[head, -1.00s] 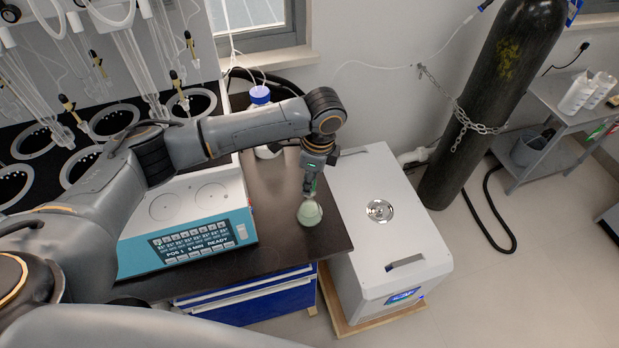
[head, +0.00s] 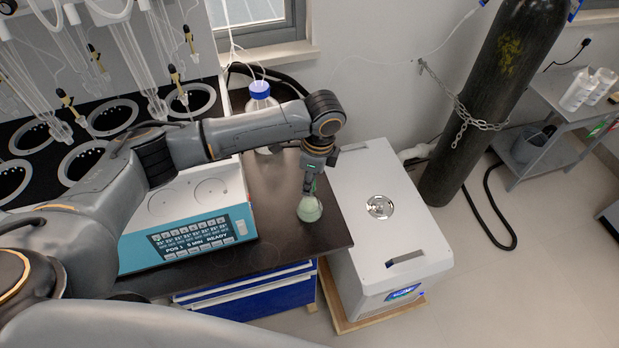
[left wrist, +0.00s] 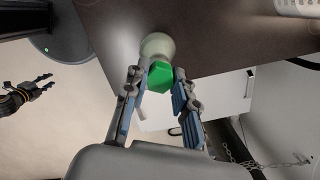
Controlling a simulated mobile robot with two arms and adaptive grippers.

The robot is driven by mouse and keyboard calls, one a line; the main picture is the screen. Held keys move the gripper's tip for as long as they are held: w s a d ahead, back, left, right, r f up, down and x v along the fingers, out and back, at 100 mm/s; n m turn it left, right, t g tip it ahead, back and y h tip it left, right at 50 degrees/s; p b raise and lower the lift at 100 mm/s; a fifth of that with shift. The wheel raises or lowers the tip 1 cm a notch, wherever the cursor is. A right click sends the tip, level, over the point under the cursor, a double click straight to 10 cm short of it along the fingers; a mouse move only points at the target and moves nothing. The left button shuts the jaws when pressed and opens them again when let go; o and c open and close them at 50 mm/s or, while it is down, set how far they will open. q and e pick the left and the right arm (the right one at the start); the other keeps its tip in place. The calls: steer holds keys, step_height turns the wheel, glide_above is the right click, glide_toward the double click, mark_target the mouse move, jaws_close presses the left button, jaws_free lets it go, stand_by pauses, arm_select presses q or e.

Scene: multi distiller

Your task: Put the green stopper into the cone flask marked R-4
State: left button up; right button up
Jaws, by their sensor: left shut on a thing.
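The cone flask (head: 309,209), with pale green contents, stands upright near the right end of the dark bench. It also shows in the left wrist view (left wrist: 157,46); no R-4 mark is readable. My left gripper (head: 308,188) is right over the flask's mouth. In the left wrist view it is shut on the green stopper (left wrist: 160,76), which sits between its fingertips and overlaps the flask's neck. I cannot tell whether the stopper touches the mouth. My right gripper (left wrist: 44,83) shows at the left of the left wrist view, empty, fingers apart, far from the flask.
A teal-fronted heating unit (head: 190,240) stands left of the flask. A blue-capped bottle (head: 260,96) stands behind it. Bare bench top surrounds the flask.

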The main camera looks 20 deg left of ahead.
arm_select(q)
steer(key=shift+f, duration=0.15)
steer(key=o, duration=0.8)
steer(key=r, duration=0.4)
steer(key=d+r, duration=0.1)
steer(key=r, duration=0.7)
steer(key=shift+d, duration=0.25)
